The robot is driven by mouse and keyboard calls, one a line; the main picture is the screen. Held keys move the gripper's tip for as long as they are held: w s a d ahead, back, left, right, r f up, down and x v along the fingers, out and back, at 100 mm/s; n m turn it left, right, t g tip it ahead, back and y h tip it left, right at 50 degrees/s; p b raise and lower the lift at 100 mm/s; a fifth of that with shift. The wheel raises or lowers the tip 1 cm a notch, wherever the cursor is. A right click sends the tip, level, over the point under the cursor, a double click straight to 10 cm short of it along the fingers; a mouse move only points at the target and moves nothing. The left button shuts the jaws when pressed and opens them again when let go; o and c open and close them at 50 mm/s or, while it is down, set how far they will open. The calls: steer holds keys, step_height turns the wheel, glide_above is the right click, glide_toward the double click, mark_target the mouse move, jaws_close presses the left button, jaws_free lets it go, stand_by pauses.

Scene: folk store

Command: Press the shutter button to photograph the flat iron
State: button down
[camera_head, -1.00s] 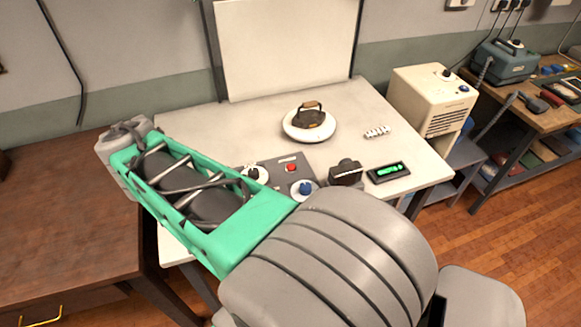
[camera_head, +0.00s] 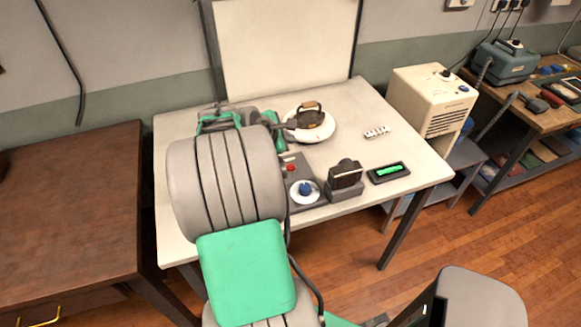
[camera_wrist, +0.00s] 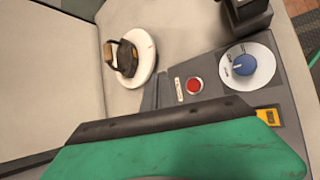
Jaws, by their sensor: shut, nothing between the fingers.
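The flat iron (camera_head: 308,115), dark with a brown handle, stands on a round white turntable (camera_head: 322,132) on the table; it also shows in the wrist view (camera_wrist: 125,58). A grey control panel (camera_head: 315,198) carries a red button (camera_head: 290,168), also clear in the wrist view (camera_wrist: 194,86), and a blue knob (camera_head: 305,188) on a white dial. A dark camera (camera_head: 345,174) stands right of the panel. My gripper (camera_head: 289,124) is shut and empty, seen small beside the turntable's left edge. My arm hides the panel's left part.
The white table (camera_head: 400,140) has a white backdrop board (camera_head: 285,45) behind it. A black box with a green display (camera_head: 388,172) and a small white row of pieces (camera_head: 377,132) lie at the right. A cream machine (camera_head: 432,100) stands beyond the table's right edge.

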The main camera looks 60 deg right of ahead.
steer(key=b, duration=0.7)
glide_above(289, 169)
step_height(289, 169, down, 7)
steer(key=shift+w, duration=0.1)
steer(key=shift+f, duration=0.9)
steer(key=shift+f, duration=0.1)
stand_by(0.6)
steer(key=shift+f, duration=0.3)
steer(key=shift+f, duration=0.5)
stand_by(0.7)
steer(key=shift+r+p, duration=0.6)
steer(key=shift+r, duration=0.3)
steer(key=shift+r, duration=0.1)
step_height(289, 169, up, 5)
steer(key=p, duration=0.4)
